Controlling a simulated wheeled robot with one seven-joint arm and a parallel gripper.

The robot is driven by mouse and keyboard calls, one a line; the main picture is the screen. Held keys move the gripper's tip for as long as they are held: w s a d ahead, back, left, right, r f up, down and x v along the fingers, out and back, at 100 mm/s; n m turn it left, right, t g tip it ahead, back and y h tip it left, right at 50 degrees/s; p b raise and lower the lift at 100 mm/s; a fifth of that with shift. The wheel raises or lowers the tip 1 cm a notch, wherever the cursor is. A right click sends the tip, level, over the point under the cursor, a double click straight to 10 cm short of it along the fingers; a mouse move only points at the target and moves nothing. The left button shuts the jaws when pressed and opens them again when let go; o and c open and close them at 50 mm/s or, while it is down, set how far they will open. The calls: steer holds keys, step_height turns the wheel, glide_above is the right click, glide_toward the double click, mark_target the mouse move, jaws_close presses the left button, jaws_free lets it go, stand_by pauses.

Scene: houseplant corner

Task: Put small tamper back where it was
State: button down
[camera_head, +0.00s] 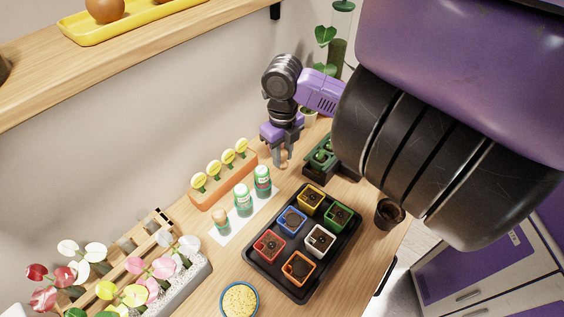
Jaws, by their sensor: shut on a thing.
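My gripper (284,157) points down over the back of the wooden table, to the right of the orange block with yellow round tags. It is shut on the small tamper, of which only a small tan end (284,166) shows below the fingertips. The rest of the tamper is hidden by the fingers. I cannot tell whether its end touches the table.
A white mat (226,236) bears green-capped bottles (243,197) and a small tan-topped item. A black tray (262,274) holds several coloured pots. The orange block (222,187), a dark green-topped holder (322,160), a dark pot (389,213) and a blue-rimmed bowl (240,300) stand around.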

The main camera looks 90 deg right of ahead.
mark_target(283, 162)
steer(key=shift+f, duration=1.8)
steer(key=shift+f, duration=0.15)
steer(key=c, duration=1.1)
jaws_free()
step_height(283, 162, up, 12)
steer(key=shift+r, duration=0.2)
steer(key=shift+s, duration=0.1)
